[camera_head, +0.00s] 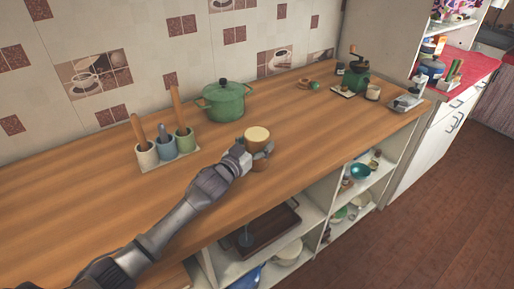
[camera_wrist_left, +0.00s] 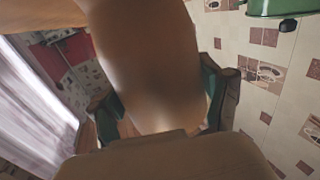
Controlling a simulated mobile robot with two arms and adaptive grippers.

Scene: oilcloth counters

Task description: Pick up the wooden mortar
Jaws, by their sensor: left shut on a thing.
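The wooden mortar (camera_head: 257,134) is a light-brown cup shape with a pale round top, near the front edge of the wooden counter in the head view. My left gripper (camera_head: 254,153) is shut around its middle, and its fingers hide part of its side. In the left wrist view the mortar (camera_wrist_left: 150,65) fills the middle, with a finger on each side of it (camera_wrist_left: 165,108). I cannot tell whether its base touches the counter. My right gripper is not in view.
A green lidded pot (camera_head: 222,103) stands behind the mortar. A rack with three cups of utensils (camera_head: 168,150) stands to the left. A coffee grinder (camera_head: 357,77) and small items are at the far right. Open shelves (camera_head: 300,222) lie below the counter (camera_head: 310,115).

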